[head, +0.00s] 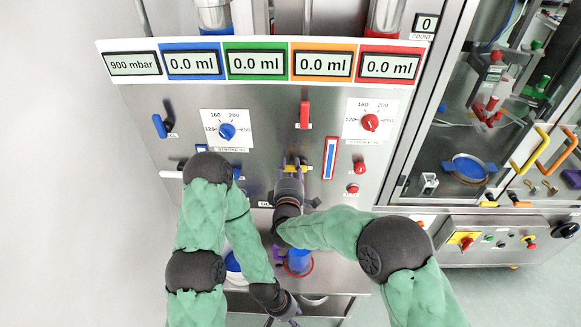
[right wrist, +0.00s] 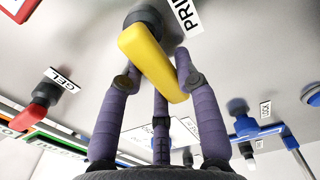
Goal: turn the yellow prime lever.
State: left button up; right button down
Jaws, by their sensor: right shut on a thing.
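The yellow prime lever (right wrist: 152,62) is on the steel panel in the right wrist view, slanting from its dark hub beside a label reading "PRI". My right gripper (right wrist: 157,80) has its purple fingers closed around the lever, with fingers on both sides of it. In the head view my right gripper (head: 291,166) is at the panel's middle, and only a little of the yellow lever (head: 302,161) shows there. My left gripper (head: 291,318) is low at the bottom edge of the head view, away from the lever. Its fingers are mostly cut off.
A red lever (head: 304,115) sits above the right gripper. A blue lever (head: 159,125), blue dial (head: 227,131) and red dial (head: 370,122) are also on the panel.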

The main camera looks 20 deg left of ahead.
jog(key=c, duration=0.9)
grip_release()
jog(key=shift+f, duration=0.1)
jog(key=shift+s, duration=0.1)
jog(key=v, duration=1.2)
